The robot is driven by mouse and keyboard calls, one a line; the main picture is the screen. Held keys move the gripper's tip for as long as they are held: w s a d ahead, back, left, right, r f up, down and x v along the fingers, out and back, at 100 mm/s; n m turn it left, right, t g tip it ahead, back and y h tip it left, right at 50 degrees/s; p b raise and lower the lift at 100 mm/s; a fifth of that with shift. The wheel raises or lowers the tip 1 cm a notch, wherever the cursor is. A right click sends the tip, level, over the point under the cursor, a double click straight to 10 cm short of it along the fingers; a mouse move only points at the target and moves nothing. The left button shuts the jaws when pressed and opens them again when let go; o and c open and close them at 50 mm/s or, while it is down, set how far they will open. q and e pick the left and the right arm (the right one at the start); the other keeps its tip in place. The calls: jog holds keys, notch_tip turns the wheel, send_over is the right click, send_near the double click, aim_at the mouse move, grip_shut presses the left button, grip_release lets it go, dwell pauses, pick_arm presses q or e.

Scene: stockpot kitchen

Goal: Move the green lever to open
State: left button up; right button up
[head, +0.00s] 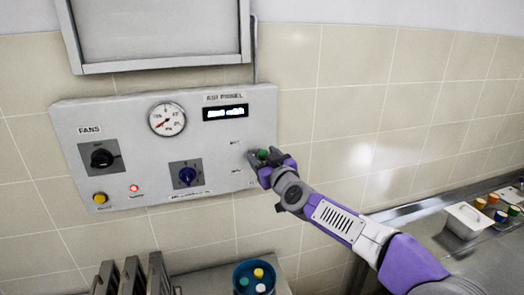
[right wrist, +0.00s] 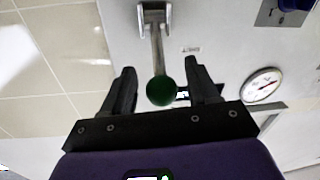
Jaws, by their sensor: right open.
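The green lever has a round green knob (head: 263,154) at the right side of the grey wall panel (head: 215,140). In the right wrist view its metal shaft (right wrist: 157,45) runs from a bracket at the top down to the green ball (right wrist: 160,91). The ball end lies toward the panel's display side. My right gripper (head: 258,157) is at the lever; in the right wrist view its open fingers (right wrist: 160,78) stand on either side of the ball, with gaps visible. The small labels beside the lever are too blurred to read. My left gripper is not in view.
The panel also carries a gauge (head: 167,119), a lit display (head: 225,113), a black knob (head: 102,158), a blue knob (head: 187,175) and a yellow button (head: 100,198). Below stands a blue container (head: 240,284). A white tray (head: 464,220) sits on the right counter.

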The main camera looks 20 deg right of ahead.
jog(key=shift+w+a, duration=0.1)
jog(key=shift+w, duration=0.55)
jog(key=shift+c, duration=0.4)
grip_shut()
